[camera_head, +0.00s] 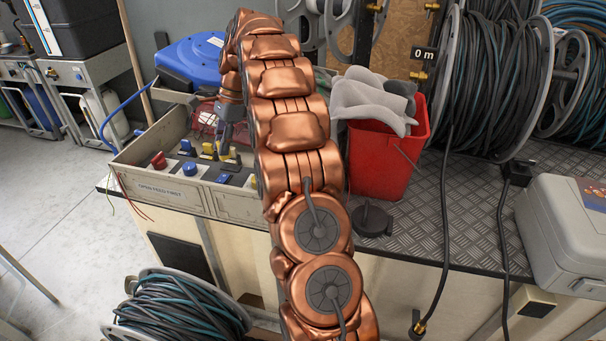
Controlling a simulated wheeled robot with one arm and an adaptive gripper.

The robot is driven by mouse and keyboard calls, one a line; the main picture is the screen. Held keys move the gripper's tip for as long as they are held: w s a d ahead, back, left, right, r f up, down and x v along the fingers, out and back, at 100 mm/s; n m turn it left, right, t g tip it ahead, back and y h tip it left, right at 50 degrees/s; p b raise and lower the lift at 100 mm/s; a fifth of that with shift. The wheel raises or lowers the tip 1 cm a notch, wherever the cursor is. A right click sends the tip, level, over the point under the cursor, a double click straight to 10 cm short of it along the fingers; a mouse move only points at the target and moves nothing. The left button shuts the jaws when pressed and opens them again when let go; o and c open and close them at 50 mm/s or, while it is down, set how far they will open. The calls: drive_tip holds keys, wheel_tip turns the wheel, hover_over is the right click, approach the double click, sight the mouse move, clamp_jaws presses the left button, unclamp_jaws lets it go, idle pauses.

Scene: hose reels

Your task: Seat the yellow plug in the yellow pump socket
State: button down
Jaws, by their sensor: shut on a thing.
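The gripper is small and partly hidden by my arm. It is shut on a small yellow piece, apparently the yellow plug (223,149), at or just above the panel. I cannot tell whether the plug is in a socket. Another yellow fitting (208,149) stands just left of it. The yellow pump socket cannot be told apart clearly.
A red knob (158,160) and a blue fitting (189,168) stand on the panel's left part. A blue case (193,60) lies behind. A red bucket with grey cloths (386,160) stands right of my arm. Hose reels (492,80) and a grey case (565,235) are farther right.

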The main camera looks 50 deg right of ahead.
drive_tip(key=s+d+m+t+h, duration=0.1)
drive_tip(key=s+d+m, duration=0.25)
drive_tip(key=d, duration=0.35)
drive_tip(key=s+d+f+m+t+b, duration=0.1)
drive_tip(key=s+d+m, duration=0.25)
drive_tip(key=d, duration=0.25)
drive_tip(key=s+d+m+t+h, duration=0.1)
drive_tip(key=s+d+m, duration=0.25)
drive_tip(key=d, duration=0.35)
drive_tip(key=f, duration=1)
drive_tip(key=shift+s+a, duration=0.15)
drive_tip(key=shift+s, duration=0.05)
drive_tip(key=c, duration=1.3)
unclamp_jaws()
drive_tip(key=shift+f+n, duration=0.1)
drive_tip(key=shift+n, duration=0.15)
